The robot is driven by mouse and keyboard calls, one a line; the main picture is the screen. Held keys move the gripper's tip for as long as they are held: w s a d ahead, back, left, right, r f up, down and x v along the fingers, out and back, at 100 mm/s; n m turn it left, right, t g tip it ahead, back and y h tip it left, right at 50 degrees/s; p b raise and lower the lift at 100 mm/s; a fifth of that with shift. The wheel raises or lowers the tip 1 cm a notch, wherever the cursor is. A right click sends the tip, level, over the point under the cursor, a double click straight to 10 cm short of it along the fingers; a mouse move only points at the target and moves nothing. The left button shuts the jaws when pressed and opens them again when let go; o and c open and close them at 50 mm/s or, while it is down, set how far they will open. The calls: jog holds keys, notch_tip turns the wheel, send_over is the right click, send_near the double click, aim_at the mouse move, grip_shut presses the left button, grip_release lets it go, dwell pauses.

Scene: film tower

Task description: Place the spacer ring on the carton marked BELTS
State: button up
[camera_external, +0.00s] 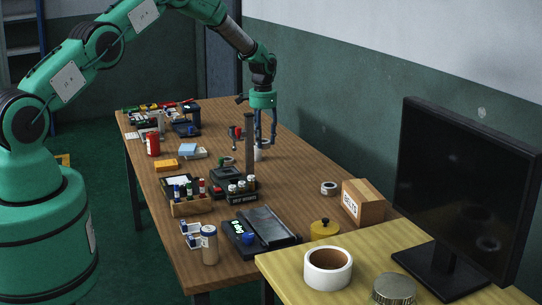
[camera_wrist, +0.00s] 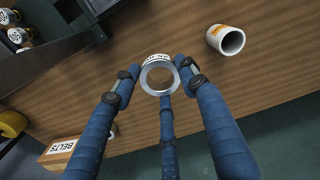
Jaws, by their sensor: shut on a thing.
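The spacer ring (camera_wrist: 158,76) is a silvery ring with a white lettered band. In the wrist view it sits between the tips of my gripper's blue fingers, and I look through its hole. My gripper (camera_external: 265,140) is shut on it above the far half of the wooden table. In the external view the ring cannot be told apart clearly at the fingertips. The carton marked BELTS (camera_external: 364,203) is a brown box on the table's right edge, nearer the camera than my gripper. It also shows at the lower left of the wrist view (camera_wrist: 57,152).
A white tube (camera_wrist: 227,40) is on the table beside my gripper. A tall grey post (camera_external: 249,143) stands close to my gripper. A monitor (camera_external: 459,185) stands on the nearer table.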

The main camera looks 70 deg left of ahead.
jog(key=s+d+r+p, duration=0.1)
jog(key=d+r, duration=0.1)
jog(key=d, duration=2)
jog(key=s+d+r+n+p, duration=0.1)
jog(key=s+d+r+p, duration=0.1)
jog(key=d, duration=2)
jog(key=shift+r, duration=0.15)
send_over(356, 191)
jog(key=shift+f+p, duration=0.4)
jog(key=shift+f, duration=0.35)
jog(key=shift+f, duration=0.1)
jog(key=shift+s+f, duration=0.1)
jog(key=shift+f, duration=1.6)
